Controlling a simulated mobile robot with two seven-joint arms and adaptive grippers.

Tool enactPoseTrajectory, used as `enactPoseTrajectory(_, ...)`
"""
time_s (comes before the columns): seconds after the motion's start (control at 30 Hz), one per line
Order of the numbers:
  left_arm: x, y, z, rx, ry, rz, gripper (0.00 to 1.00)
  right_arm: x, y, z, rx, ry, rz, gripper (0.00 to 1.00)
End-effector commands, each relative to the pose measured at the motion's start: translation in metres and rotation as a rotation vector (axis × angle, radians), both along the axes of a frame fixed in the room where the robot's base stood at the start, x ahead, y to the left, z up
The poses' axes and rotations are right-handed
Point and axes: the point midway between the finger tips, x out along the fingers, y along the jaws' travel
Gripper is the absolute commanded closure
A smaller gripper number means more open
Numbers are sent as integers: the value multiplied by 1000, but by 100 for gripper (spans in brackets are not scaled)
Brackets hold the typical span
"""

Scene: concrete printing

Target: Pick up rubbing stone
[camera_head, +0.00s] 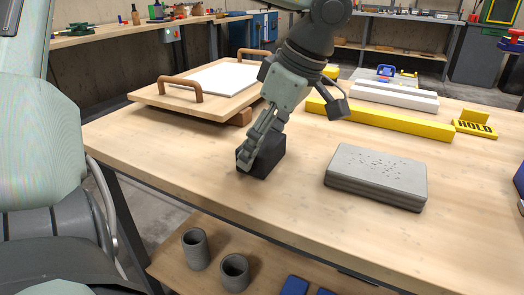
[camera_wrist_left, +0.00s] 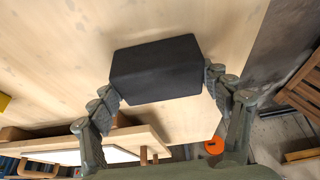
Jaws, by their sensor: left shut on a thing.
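The rubbing stone (camera_head: 268,160) is a dark, nearly black block near the front left of the wooden workbench. My left gripper (camera_head: 256,150) reaches down to it and is shut on it. In the left wrist view the black block (camera_wrist_left: 157,70) sits between the two fingers of the left gripper (camera_wrist_left: 160,88), with a finger pad at each end of it. I cannot tell whether the block still touches the bench top. My right gripper is not in view.
A grey layered concrete slab (camera_head: 376,176) lies right of the stone. A wooden tray (camera_head: 165,97) with handles and a white sheet is behind left. Grey cylinders (camera_head: 234,271) stand on the lower shelf.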

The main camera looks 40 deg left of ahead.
Motion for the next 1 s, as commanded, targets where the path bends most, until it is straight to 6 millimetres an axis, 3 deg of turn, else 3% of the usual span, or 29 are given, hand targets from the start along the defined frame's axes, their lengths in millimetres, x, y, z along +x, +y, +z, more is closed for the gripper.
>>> enactPoseTrajectory(0.03, 0, 0, 0, 0, 0, 0, 46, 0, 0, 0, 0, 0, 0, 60)
enactPoseTrajectory(0.23, 0, 0, 1, 1, -1, 0, 68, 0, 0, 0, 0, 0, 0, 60)
enactPoseTrajectory(0.57, 0, 0, 6, 2, -2, 0, 68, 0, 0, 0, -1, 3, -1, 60)
enactPoseTrajectory(0.83, 1, 0, 45, 3, -5, 0, 68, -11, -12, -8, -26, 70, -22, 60)
enactPoseTrajectory(1.0, -39, -1, 66, 0, -6, -2, 68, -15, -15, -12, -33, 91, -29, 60)
